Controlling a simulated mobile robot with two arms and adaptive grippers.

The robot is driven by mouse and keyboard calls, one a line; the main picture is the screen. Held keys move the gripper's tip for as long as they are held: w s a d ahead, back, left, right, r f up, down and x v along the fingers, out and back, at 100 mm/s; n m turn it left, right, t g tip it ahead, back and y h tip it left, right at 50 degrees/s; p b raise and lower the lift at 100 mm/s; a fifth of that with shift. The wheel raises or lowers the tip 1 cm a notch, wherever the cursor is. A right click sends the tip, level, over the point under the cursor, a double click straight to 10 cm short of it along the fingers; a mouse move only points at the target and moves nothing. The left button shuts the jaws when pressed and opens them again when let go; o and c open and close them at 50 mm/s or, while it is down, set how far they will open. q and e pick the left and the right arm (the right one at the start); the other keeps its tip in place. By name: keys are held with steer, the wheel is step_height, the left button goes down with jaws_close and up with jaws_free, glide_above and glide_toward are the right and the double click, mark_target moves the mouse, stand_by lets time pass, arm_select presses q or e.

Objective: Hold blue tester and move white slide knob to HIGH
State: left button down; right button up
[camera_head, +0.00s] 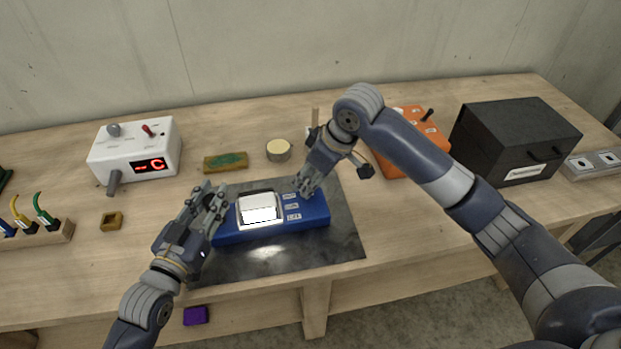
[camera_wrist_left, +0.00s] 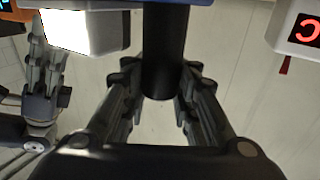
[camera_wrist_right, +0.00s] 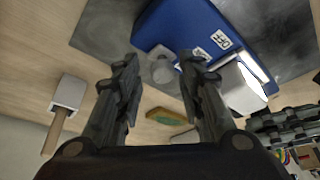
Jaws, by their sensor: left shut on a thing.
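My right gripper (camera_head: 303,190) is over the tester's right back edge. In the right wrist view its fingers are apart, with a pale grey knob-like piece (camera_wrist_right: 162,68) between and beyond the tips; I cannot tell whether they touch it.
The dark mat (camera_head: 340,245) has bare room in front. Behind are a green-topped sponge (camera_head: 226,161), a round tin (camera_head: 279,150), a white box with red display (camera_head: 135,152) and an orange box (camera_head: 410,150).

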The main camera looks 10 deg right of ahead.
steer(key=shift+s, duration=0.1)
arm_select(q)
steer(key=shift+f, duration=0.1)
arm_select(e)
steer(key=v, duration=1.2)
arm_select(q)
steer(key=c, duration=1.2)
jaws_free()
steer(key=shift+s, duration=0.1)
